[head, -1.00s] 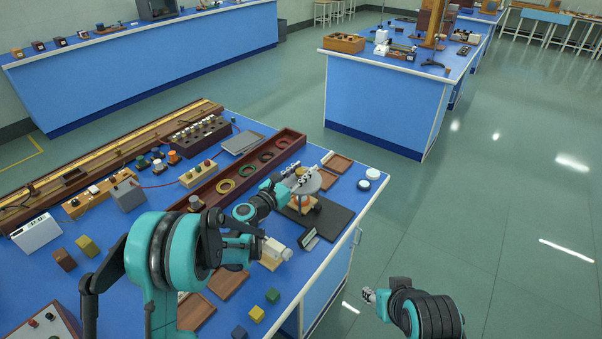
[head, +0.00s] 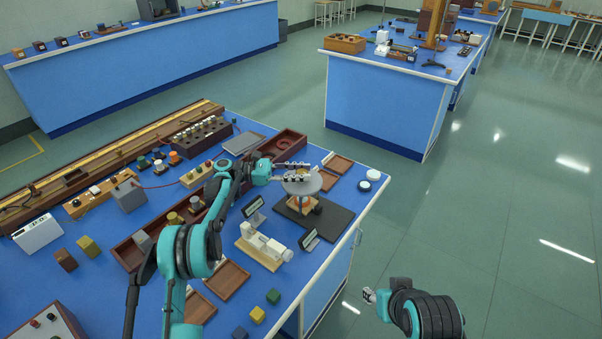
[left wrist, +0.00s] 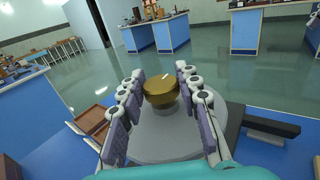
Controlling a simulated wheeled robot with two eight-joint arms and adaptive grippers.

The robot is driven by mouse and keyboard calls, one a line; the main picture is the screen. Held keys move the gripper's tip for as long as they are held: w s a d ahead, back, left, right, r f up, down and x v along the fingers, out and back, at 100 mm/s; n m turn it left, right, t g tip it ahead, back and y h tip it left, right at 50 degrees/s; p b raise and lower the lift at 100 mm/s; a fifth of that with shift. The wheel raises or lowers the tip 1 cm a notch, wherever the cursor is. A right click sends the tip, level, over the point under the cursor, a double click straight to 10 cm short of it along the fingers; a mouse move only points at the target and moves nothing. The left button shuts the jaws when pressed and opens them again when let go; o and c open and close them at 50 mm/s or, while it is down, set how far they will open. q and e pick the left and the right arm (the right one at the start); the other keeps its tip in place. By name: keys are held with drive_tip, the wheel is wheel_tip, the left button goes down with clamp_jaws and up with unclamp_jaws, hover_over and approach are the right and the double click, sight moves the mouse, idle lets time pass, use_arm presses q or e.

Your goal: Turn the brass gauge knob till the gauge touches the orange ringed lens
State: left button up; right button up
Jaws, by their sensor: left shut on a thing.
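The brass knob (left wrist: 161,90) is a round gold cap on top of a grey disc (left wrist: 160,138) in the left wrist view. My left gripper (left wrist: 160,96) has its padded fingers on both sides of the knob and is shut on it. In the head view the left gripper (head: 296,172) reaches in from the left over the grey disc (head: 301,186). Under the disc, something orange (head: 304,203) shows above a black base plate (head: 334,224); the disc partly hides it, so contact there cannot be told. My right gripper (head: 369,296) hangs over the floor, away from the bench.
Two small tilted display stands (head: 309,239) and a white instrument on a wooden base (head: 264,247) stand nearby. A long brown trough (head: 290,142) lies behind my left arm. Brown trays (head: 339,163) and white round pieces (head: 373,174) lie at the bench's right edge.

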sight(301, 171)
use_arm(q)
drive_tip(key=shift+m+g+b, duration=0.35)
drive_tip(key=shift+m+g, duration=0.45)
drive_tip(key=shift+g, duration=0.5)
drive_tip(key=shift+c, duration=0.2)
drive_tip(key=o, duration=1.2)
wheel_tip(301, 171, up, 10)
drive_tip(key=shift+f, duration=0.1)
